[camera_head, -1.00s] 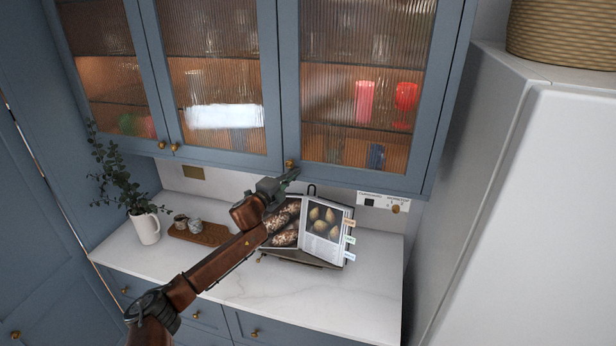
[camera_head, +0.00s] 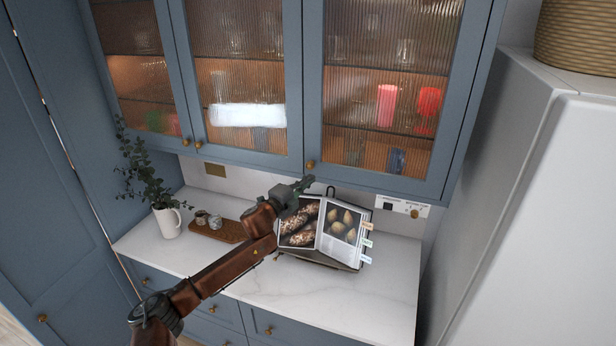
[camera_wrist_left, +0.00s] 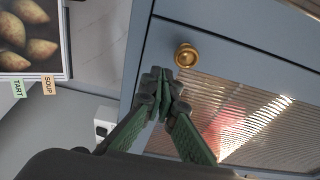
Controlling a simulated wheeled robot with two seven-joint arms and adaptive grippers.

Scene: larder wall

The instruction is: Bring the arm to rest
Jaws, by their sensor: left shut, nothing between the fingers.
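My left arm comes in from the lower left in the head view. Its gripper (camera_head: 304,184) is just below the bottom edge of the wall cabinet, in front of the open cookbook. In the left wrist view the green fingers of the left gripper (camera_wrist_left: 160,88) are shut with nothing between them. They are close to a brass knob (camera_wrist_left: 187,55) on a cabinet door, which shows just beyond the fingertips; the knob is not gripped. The same knob shows in the head view (camera_head: 310,164), just above the gripper. My right gripper is not in view.
The blue wall cabinet (camera_head: 312,90) has closed ribbed-glass doors. Below it, the marble counter (camera_head: 360,290) holds the cookbook (camera_head: 341,228), a wooden board (camera_head: 222,232) with small cups, and a white jug (camera_head: 166,222) with leafy stems. A white appliance (camera_head: 540,220) stands at right.

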